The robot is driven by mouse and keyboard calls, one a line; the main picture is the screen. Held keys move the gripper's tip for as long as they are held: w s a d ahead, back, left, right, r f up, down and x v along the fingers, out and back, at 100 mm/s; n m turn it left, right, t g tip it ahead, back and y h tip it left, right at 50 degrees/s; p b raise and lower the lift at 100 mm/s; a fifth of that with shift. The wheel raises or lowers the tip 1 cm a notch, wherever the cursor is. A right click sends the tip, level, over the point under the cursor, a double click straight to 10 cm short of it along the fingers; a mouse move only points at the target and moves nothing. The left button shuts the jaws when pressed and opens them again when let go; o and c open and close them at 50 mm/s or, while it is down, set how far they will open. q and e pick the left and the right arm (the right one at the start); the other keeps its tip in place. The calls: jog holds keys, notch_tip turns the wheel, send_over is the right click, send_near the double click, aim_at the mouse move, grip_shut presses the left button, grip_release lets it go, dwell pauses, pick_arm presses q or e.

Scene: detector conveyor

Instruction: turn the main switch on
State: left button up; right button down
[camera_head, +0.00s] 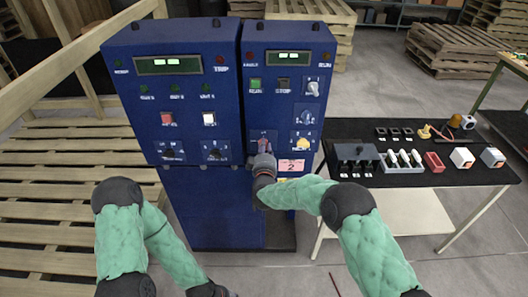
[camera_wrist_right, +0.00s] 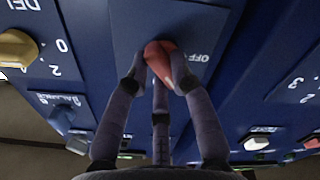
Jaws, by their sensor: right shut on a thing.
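The main switch is a red knob (camera_wrist_right: 158,56) on a blue plate with an "OFF" label beside it in the right wrist view. My right gripper (camera_wrist_right: 160,78) is closed around this knob, with fingers touching both sides. In the head view the right gripper (camera_head: 263,158) is at the lower left of the right blue cabinet (camera_head: 258,105), and its hand hides most of the knob. The knob's exact pointing is hard to tell. My left arm is low at the left of the head view; its fingers are out of the picture.
A second blue cabinet (camera_head: 150,105) with buttons and knobs stands to the left. A yellow knob (camera_wrist_right: 18,48) is near the gripper. A black-topped table (camera_head: 420,178) with small boxes and switches is at right. Wooden pallets (camera_head: 60,190) lie at left.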

jog(key=shift+d+f+m+b, duration=0.1)
jog(key=shift+m+b, duration=1.15)
jog(key=shift+m, duration=0.65)
jog(key=shift+d+f+m+b, duration=0.1)
jog(key=shift+m+b, duration=1.1)
jog(key=shift+m, duration=0.7)
jog(key=shift+a, duration=0.1)
jog(key=c, duration=1.1)
grip_release()
jog(key=shift+o, duration=0.2)
jog(key=shift+s, duration=0.1)
jog(key=s, duration=1.1)
jog(key=shift+s, duration=0.35)
